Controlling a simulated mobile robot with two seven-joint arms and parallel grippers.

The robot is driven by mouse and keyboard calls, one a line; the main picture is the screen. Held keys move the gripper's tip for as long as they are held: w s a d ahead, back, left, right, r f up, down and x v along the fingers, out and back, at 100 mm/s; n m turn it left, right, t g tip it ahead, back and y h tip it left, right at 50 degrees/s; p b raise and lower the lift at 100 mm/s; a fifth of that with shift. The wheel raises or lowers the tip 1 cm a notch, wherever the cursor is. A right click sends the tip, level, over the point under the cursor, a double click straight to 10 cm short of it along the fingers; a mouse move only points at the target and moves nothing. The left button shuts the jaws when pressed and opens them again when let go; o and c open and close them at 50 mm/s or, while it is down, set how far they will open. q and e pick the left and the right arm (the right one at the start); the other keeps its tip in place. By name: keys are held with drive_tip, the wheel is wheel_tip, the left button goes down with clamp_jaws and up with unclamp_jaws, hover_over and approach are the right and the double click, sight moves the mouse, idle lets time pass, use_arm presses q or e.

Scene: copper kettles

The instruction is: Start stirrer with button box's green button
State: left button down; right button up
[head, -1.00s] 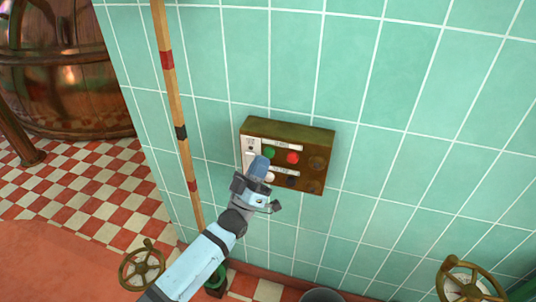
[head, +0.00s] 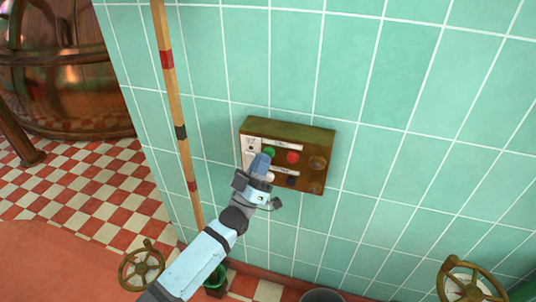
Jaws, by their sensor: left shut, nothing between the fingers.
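The button box (head: 318,146) is a brown box on the green tiled wall, with a pale label strip at its left. Its green button (head: 270,152) is in the upper row, left of a red button (head: 293,157). A dark button (head: 291,181) and a pale button sit in the lower row, the pale one partly hidden by my gripper. My left gripper (head: 262,160) is shut and empty, its fingertips just below and left of the green button, overlapping its lower edge in the picture. I cannot tell whether they touch it. My right gripper is out of view. The stirrer is not identifiable.
A striped wooden pole (head: 175,110) stands left of the box. Brass handwheels show at the bottom left (head: 141,266) and bottom right (head: 468,281). A copper kettle (head: 70,85) stands at the far left. The wall right of the box is clear.

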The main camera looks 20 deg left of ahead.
use_arm(q)
drive_tip(key=shift+w, duration=0.45)
idle(0.5)
idle(0.3)
drive_tip(key=shift+s, duration=0.9)
drive_tip(key=s+p, duration=0.2)
drive_tip(key=s, duration=0.3)
drive_tip(key=shift+a+p, duration=0.1)
drive_tip(key=shift+p, duration=0.2)
idle(0.4)
